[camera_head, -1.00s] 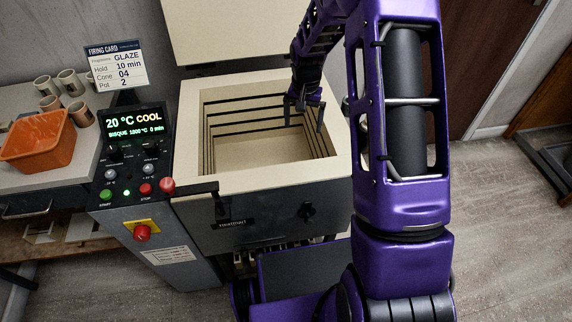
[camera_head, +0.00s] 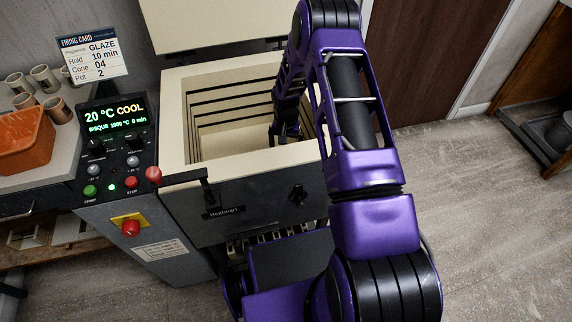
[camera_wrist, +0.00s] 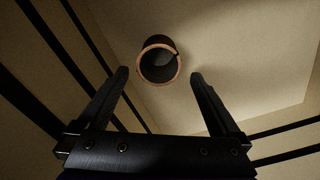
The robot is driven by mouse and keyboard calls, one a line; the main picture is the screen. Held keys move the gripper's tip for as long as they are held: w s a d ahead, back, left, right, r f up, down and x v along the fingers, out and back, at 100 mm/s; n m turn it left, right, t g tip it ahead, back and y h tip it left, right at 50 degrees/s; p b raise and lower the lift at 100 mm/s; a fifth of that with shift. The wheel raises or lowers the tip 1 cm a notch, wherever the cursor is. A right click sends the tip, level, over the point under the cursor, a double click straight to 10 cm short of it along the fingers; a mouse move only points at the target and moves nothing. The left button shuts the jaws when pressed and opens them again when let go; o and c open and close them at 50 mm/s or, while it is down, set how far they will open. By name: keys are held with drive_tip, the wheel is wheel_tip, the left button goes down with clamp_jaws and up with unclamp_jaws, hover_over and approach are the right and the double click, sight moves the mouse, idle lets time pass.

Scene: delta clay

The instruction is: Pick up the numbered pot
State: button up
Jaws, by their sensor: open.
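One round, open-topped pot (camera_wrist: 160,64) with a reddish-brown rim and dark inside stands on the pale floor of the open kiln (camera_head: 172,135). I see it in the wrist view only; the kiln's front wall hides it in the head view. No number shows on it. My gripper (camera_wrist: 159,75) is open and empty, its two fingers pointing down toward the floor. In the picture the pot lies between and slightly beyond the fingertips, apart from both. In the head view my gripper (camera_head: 284,134) hangs inside the kiln near its right wall. The firing card (camera_head: 93,58) reads "Pot 2".
The kiln walls are grooved and close around my gripper; the lid (camera_head: 215,25) is raised. The control panel (camera_head: 115,130) reads 20 °C COOL. Several small pots (camera_head: 42,78) and an orange bin (camera_head: 25,140) stand on the bench at left.

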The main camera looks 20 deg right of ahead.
drive_tip(key=shift+s+f+b, duration=0.2)
drive_tip(key=shift+f, duration=1.3)
drive_tip(key=shift+s+f+b, duration=0.15)
drive_tip(key=shift+f, duration=1.35)
drive_tip(key=c, duration=1.5)
wheel_tip(320, 180, up, 10)
drive_tip(key=p, duration=0.1)
wheel_tip(320, 180, up, 21)
drive_tip(key=p, duration=0.8)
drive_tip(key=shift+p, duration=0.3)
